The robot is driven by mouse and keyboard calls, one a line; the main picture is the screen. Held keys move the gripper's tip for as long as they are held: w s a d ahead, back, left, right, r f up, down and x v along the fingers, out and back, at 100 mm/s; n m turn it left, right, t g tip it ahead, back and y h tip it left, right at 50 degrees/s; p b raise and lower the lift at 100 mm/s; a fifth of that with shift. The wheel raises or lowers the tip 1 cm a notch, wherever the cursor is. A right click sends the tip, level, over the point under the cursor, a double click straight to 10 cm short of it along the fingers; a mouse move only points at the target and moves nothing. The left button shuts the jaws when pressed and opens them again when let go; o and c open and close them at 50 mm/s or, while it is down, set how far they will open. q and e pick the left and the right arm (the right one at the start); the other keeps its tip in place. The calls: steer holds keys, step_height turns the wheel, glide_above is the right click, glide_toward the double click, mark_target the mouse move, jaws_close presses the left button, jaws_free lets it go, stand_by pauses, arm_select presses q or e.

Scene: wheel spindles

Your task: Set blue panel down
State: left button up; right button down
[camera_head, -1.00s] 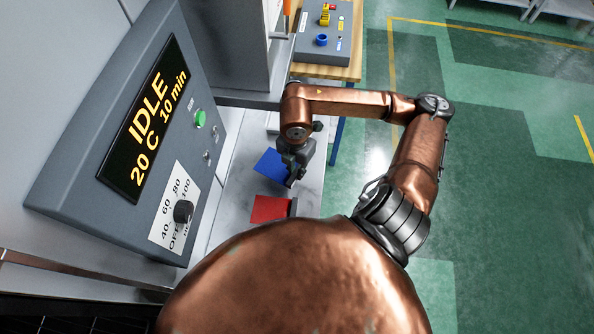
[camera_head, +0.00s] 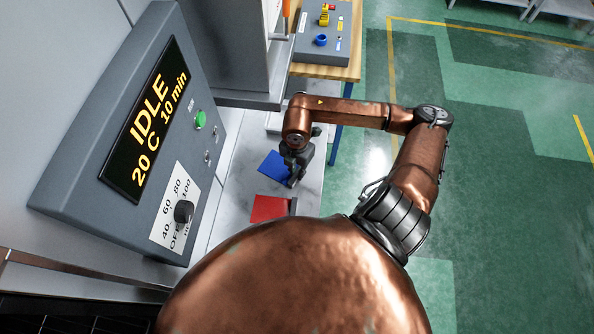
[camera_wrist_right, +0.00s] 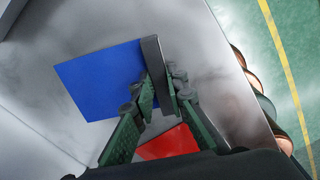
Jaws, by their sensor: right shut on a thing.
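The blue panel (camera_head: 273,163) is a flat square with a dark grey block along one edge. It is at my right gripper (camera_head: 294,181), above or on the pale worktop (camera_head: 236,192). In the right wrist view the blue panel (camera_wrist_right: 100,80) shows its face, and its dark edge block (camera_wrist_right: 157,72) sits between the green fingers of my right gripper (camera_wrist_right: 160,98), which is shut on it. I cannot tell for certain whether the panel touches the worktop. My left gripper is not in view.
A red panel (camera_head: 269,208) with a similar dark block lies close in front. The grey control box (camera_head: 120,130) with the IDLE display is at left. A wooden table (camera_head: 346,72) with a button box (camera_head: 322,45) is behind. Green floor lies right of the worktop.

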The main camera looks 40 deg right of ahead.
steer(key=c, duration=1.9)
jaws_free()
step_height(320, 180, up, 12)
steer(key=shift+r, duration=0.15)
